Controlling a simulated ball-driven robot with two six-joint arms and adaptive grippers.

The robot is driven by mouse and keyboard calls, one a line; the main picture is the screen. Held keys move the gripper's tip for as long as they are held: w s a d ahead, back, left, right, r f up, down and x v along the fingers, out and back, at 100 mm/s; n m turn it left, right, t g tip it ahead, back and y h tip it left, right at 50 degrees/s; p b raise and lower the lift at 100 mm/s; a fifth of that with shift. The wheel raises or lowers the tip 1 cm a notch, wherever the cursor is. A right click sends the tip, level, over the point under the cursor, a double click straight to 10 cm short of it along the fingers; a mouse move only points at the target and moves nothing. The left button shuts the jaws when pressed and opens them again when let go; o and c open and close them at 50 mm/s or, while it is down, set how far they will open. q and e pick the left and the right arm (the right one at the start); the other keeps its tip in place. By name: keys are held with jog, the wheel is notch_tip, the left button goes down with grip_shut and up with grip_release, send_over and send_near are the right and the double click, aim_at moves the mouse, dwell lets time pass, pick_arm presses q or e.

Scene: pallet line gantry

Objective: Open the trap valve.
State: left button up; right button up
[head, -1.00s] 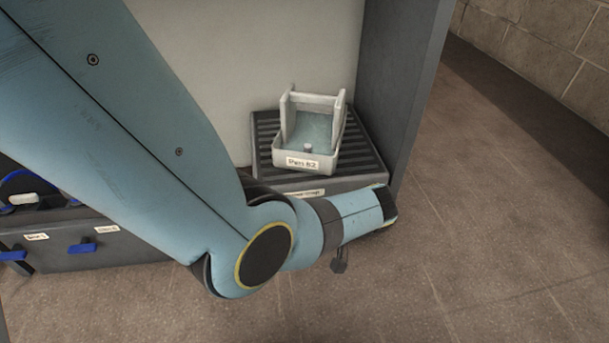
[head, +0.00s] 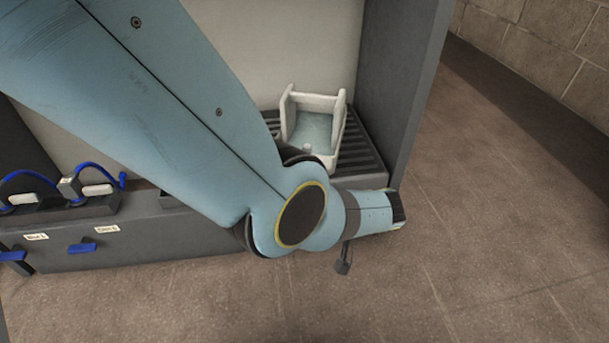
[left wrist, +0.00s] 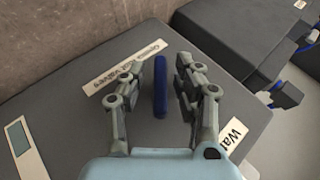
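In the left wrist view, my left gripper (left wrist: 172,68) has its fingers apart. An upright-looking blue handle (left wrist: 160,87) shows between them, with a visible gap on each side. The handle is on a dark grey surface (left wrist: 85,125) with white labels, one of them partly hidden by a finger. Which handle is the trap valve's is not readable.
A pale pan (head: 318,105) stands on a dark ribbed platform (head: 362,155), partly behind my arm. Blocks with blue tubes (head: 97,190) sit on the grey cabinet (head: 150,252) at left. A dark upright panel (head: 402,80) stands at right. The floor (head: 480,240) is clear.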

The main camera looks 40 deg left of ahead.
pick_arm(q)
jog(key=v, duration=0.7)
jog(key=shift+d+r, duration=0.15)
jog(key=shift+r, duration=0.1)
